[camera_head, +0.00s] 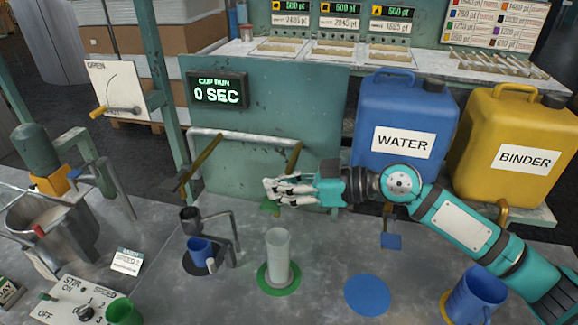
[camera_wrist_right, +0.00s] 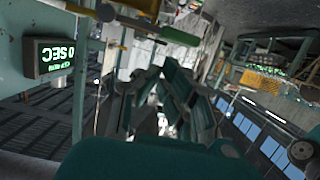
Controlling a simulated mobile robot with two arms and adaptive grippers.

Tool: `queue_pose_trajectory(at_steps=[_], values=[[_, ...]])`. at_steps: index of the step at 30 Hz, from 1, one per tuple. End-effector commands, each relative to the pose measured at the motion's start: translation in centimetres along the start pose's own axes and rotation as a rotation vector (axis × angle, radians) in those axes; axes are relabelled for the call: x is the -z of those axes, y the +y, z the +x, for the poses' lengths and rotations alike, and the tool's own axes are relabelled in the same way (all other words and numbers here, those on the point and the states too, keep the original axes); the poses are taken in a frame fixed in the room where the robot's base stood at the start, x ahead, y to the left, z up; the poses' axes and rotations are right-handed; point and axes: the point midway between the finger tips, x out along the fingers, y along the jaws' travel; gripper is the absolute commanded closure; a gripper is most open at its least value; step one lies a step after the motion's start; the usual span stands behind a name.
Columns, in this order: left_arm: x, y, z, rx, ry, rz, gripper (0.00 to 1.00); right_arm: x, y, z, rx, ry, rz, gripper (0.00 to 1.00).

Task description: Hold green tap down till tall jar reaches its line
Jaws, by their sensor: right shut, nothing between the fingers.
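The tall jar (camera_head: 279,252), a pale translucent cylinder, stands upright on a green round mat (camera_head: 284,290). No fill line or liquid level can be made out in it. The green tap (camera_head: 269,208) is a small flat green paddle below a brass-coloured pipe, behind the jar. My right gripper (camera_head: 268,191) comes in from the right, shut and empty, with its fingers just above the green tap. I cannot tell whether they touch it. The fingers also show, dark, in the right wrist view (camera_wrist_right: 165,100). My left gripper is not in view.
A blue tap (camera_head: 391,241) and an empty blue mat (camera_head: 367,295) are to the right. A blue cup (camera_head: 200,251) stands under a funnel (camera_head: 191,217) at left. Water (camera_head: 405,115) and binder (camera_head: 517,130) jugs stand behind my arm. The display (camera_head: 217,91) reads 0 SEC.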

Motion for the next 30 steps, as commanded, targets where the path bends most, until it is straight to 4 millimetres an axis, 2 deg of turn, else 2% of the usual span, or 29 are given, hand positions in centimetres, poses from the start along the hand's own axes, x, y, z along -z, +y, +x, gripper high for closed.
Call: queue_pose_trajectory(at_steps=[5, 16, 20, 27, 30], values=[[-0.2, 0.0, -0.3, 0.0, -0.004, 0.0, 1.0, -0.9, 0.0, 0.2, 0.0, 0.001, 0.001, 1.0], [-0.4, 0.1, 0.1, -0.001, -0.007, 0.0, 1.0, -1.2, -0.1, 0.3, -0.002, 0.001, -0.008, 1.0], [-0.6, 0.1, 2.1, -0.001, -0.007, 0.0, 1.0, -2.2, -0.4, 0.6, -0.016, 0.003, -0.074, 1.0], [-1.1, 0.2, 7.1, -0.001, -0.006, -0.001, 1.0, -4.0, -0.7, 1.0, -0.074, 0.004, -0.301, 1.0], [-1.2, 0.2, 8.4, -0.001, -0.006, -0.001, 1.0, -4.3, -0.6, 1.1, -0.094, 0.002, -0.378, 1.0]])
